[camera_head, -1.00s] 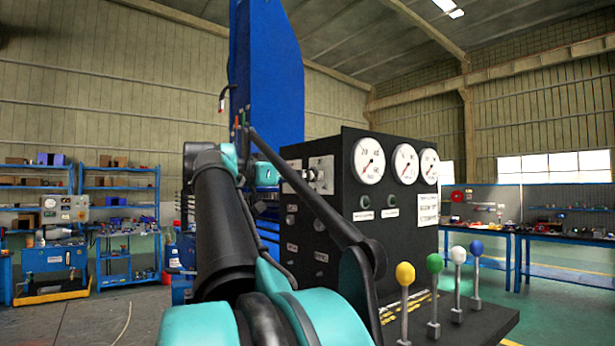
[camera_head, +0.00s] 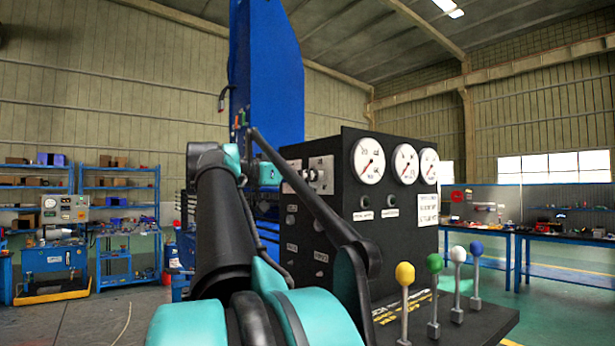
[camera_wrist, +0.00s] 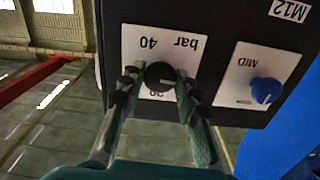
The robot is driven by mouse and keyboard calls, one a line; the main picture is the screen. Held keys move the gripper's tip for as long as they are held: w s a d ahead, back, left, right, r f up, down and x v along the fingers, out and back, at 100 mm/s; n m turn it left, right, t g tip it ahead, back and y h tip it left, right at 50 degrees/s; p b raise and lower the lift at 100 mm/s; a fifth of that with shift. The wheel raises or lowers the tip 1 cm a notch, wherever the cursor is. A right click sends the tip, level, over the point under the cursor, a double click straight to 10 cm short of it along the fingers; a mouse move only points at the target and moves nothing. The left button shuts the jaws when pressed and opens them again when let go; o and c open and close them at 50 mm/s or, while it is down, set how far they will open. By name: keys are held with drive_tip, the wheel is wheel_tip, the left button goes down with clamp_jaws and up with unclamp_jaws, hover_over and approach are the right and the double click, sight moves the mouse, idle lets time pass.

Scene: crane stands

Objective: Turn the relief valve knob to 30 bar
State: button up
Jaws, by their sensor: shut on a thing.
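The relief valve knob (camera_wrist: 160,76) is black and round, on a white plate (camera_wrist: 186,24) that shows upside down in the wrist view. The plate reads "bar" and "40"; another number below the knob is partly hidden. A short pale mark shows on the knob's face, towards the right in the picture. My gripper (camera_wrist: 158,79) is shut on the knob, with one finger on each side. In the head view, white knob plates (camera_head: 321,174) show on the side of the black console (camera_head: 345,150); my gripper cannot be made out clearly there.
A blue knob (camera_wrist: 265,90) on a "MID" plate is close to the right of my gripper in the wrist view. Three gauges, including the left one (camera_head: 369,160), are on the console front. Several levers, one yellow-topped (camera_head: 405,274), stand up below them.

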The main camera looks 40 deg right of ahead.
drive_tip(key=shift+n, duration=10.5)
drive_tip(key=o, duration=1.2)
drive_tip(key=shift+c, duration=0.2)
drive_tip(key=shift+a, duration=0.1)
drive_tip(key=w+a, duration=0.1)
drive_tip(key=a, duration=1)
drive_tip(key=shift+w+a, duration=0.15)
drive_tip(key=shift+a, duration=0.25)
